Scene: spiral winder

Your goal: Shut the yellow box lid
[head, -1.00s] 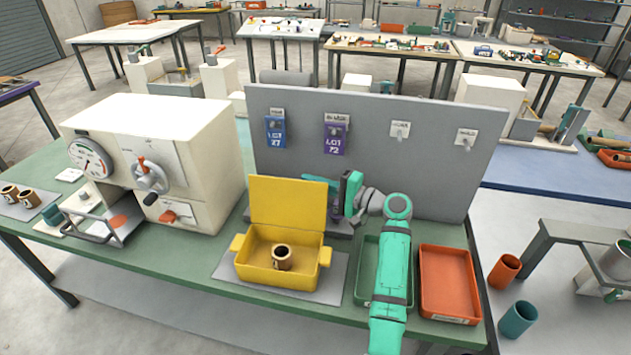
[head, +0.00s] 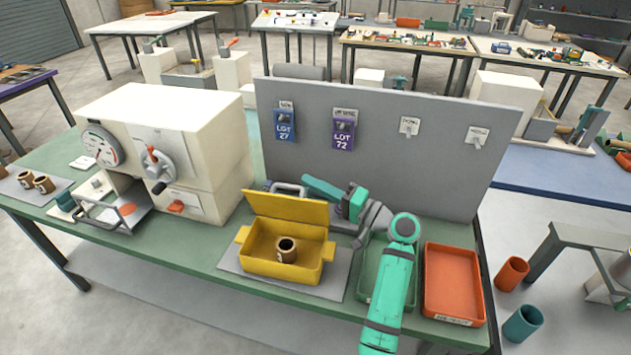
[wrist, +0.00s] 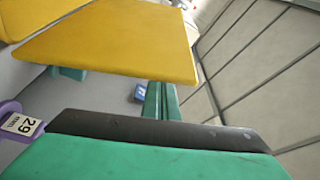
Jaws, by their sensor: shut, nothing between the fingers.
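The yellow box (head: 288,262) stands on a grey mat with its inside open to view and a brown cup (head: 287,250) in it. Its yellow lid (head: 288,208) is raised at the back edge and tilted, apparently forward, not flat on the box. In the wrist view the lid (wrist: 115,42) fills the upper left, close to the teal finger. My gripper (head: 322,188) is shut and empty behind the lid's right upper edge. Whether it touches the lid cannot be told.
A cream machine (head: 165,145) stands left of the box. A grey upright panel (head: 380,155) with tags is behind it. A green tray (head: 372,270) lies under my arm, and an orange tray (head: 453,285) lies to the right. The bench front edge is clear.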

